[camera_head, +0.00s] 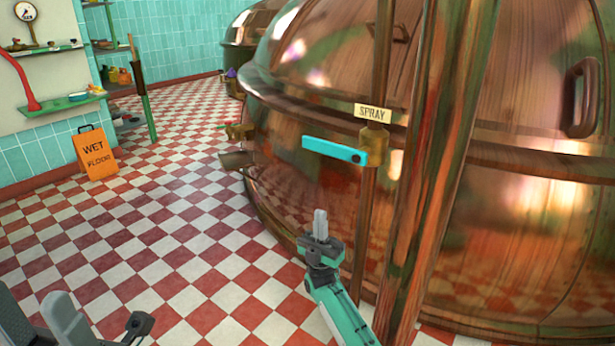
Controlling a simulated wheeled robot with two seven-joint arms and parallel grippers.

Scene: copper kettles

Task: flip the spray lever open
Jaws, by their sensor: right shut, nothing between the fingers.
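The spray lever (332,149) is a flat turquoise bar, pointing left and almost level from a brass valve (377,146) on a thin vertical copper pipe. A small plate reading SPRAY (372,113) sits just above the valve. My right gripper (320,216) is below the lever and a little to its left, fingers pointing up. Its fingers are shut together and empty, apart from the lever. At the bottom left, grey parts show that look like my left gripper (95,325); whether its fingers are open is unclear.
A large copper kettle (300,110) fills the right side behind the pipe. A thick copper pipe (432,170) stands right of the lever. An orange wet floor sign (95,153) stands at the left. The checkered floor between is clear.

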